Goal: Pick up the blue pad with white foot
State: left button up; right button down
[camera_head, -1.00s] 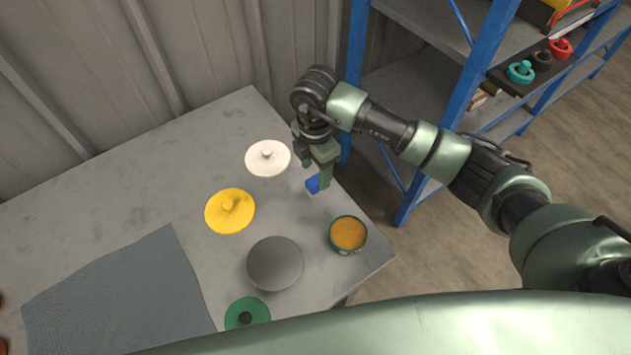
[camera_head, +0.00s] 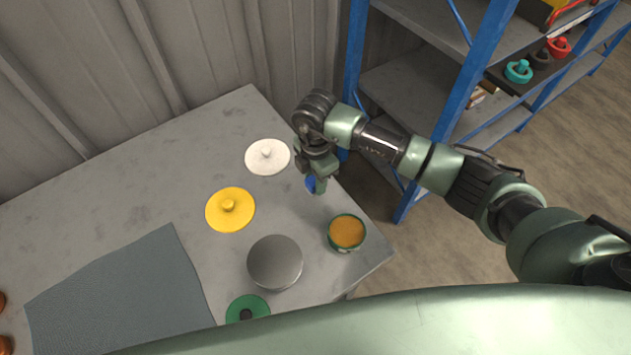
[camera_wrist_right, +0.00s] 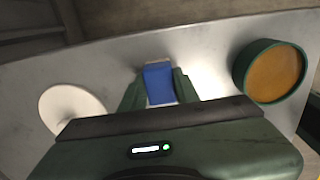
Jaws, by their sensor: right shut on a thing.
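The blue pad (camera_wrist_right: 159,83) sits between the two fingers of my right gripper (camera_wrist_right: 160,88) in the right wrist view, and the fingers are shut on it. A small pale edge shows at its far end; the white foot is otherwise hidden. In the head view the blue pad (camera_head: 311,184) shows as a small blue patch at the fingertips of my right gripper (camera_head: 317,186), over the right part of the table. I cannot tell if it touches the table. My left gripper is not in view.
On the grey table (camera_head: 120,205) are a white lidded disc (camera_head: 267,157), a yellow one (camera_head: 230,210), a grey disc (camera_head: 275,262), a green one (camera_head: 246,308), a green tin with orange top (camera_head: 346,232) and a grey mat (camera_head: 125,290). A blue-posted shelf (camera_head: 470,70) stands right.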

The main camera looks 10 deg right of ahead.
notch_tip(320, 180, up, 20)
jog(key=b, duration=0.1)
dwell(0.5)
